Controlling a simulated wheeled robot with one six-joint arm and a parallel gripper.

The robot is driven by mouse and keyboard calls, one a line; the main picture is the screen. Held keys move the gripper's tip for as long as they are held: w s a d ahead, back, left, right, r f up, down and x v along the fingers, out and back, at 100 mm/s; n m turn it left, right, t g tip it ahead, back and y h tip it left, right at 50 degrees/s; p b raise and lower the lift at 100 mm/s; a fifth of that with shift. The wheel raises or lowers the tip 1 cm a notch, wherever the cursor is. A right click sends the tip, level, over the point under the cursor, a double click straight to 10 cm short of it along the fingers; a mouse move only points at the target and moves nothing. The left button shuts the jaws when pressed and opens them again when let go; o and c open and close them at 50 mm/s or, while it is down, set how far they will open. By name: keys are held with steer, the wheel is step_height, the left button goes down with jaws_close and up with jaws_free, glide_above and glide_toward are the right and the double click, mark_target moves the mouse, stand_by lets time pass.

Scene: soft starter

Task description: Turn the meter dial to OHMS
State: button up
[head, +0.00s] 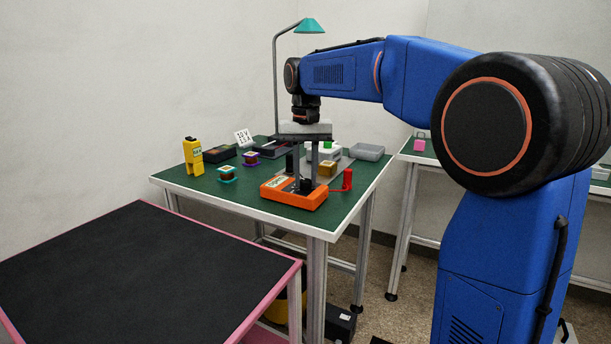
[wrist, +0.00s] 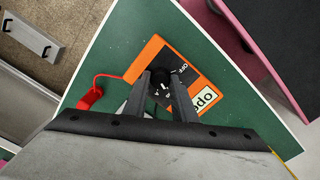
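The orange meter (head: 284,196) lies on the green table mat near its front corner. In the wrist view the meter (wrist: 150,55) shows a pale display (wrist: 204,99) with dark characters at its lower right. My gripper (wrist: 161,78) points down over the meter, one finger on each side of the dial. The fingers stand apart. Whether they touch the dial I cannot tell. The dial's pointer is hidden or too dark to read.
A red probe (head: 347,179) with its lead is beside the meter. A yellow device (head: 193,156), small coils (head: 228,174), a grey tray (head: 367,152) and a lamp (head: 309,27) stand farther back. A dark-topped pink-edged table (head: 140,270) is empty in front.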

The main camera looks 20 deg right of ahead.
mark_target(308, 181)
steer(key=o, duration=0.4)
steer(key=shift+r, duration=0.1)
step_height(308, 181, up, 17)
stand_by(0.5)
steer(key=shift+r, duration=0.1)
steer(key=s+d+f+n+t, duration=0.1)
steer(key=s+d+f+t, duration=0.1)
steer(key=s+f, duration=1.5)
steer(key=s+d+f+n+t, duration=0.1)
steer(key=s+d+f, duration=0.4)
steer(key=s+f, duration=1.2)
steer(key=shift+f+n+t, duration=0.15)
steer(key=shift+n+t, duration=0.25)
steer(key=shift+t, duration=0.5)
